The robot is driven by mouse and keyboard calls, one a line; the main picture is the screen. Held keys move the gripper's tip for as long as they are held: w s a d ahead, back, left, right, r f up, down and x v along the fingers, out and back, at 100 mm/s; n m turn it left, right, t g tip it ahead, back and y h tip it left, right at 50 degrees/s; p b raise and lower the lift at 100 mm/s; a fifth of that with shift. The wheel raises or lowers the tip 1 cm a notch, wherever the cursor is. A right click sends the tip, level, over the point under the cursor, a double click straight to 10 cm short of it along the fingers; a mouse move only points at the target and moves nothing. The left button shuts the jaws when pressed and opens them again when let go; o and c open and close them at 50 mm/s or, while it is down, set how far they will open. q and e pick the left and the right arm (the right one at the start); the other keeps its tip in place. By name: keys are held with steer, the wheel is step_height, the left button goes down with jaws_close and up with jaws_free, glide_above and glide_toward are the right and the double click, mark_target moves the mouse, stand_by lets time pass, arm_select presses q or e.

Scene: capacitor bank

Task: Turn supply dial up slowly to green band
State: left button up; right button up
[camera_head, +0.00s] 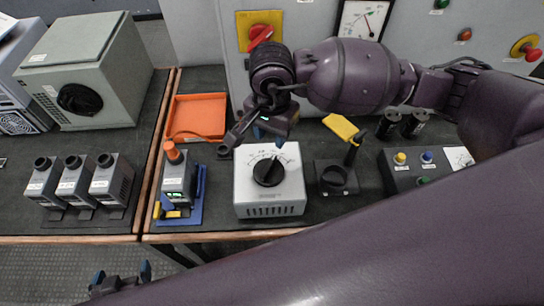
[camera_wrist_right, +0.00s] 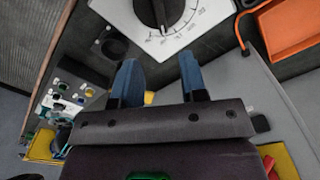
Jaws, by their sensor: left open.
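The supply dial is a black knob (camera_head: 268,172) on a light grey box (camera_head: 270,209) with a printed scale, at the middle of the bench. In the right wrist view the knob (camera_wrist_right: 158,10) is cut by the top edge. A white-faced meter (camera_head: 362,20) with a red needle is on the back panel, its top cut off; I cannot make out a green band. My right gripper (camera_head: 268,136) is just behind the box, its blue fingertips (camera_wrist_right: 160,74) apart, empty and clear of the knob. My left gripper (camera_head: 121,274) is open and empty at the bottom left.
An orange tray (camera_head: 198,112) and a grey device with an orange top (camera_head: 178,172) are left of the box. A black stand (camera_head: 335,178) is close on its right. A red rotary switch (camera_head: 260,36) is on the back panel. My right arm covers much of the right side.

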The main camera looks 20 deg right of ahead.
mark_target(270, 162)
step_height(270, 162, down, 11)
steer(key=shift+a+r, duration=0.1)
stand_by(0.5)
jaws_close()
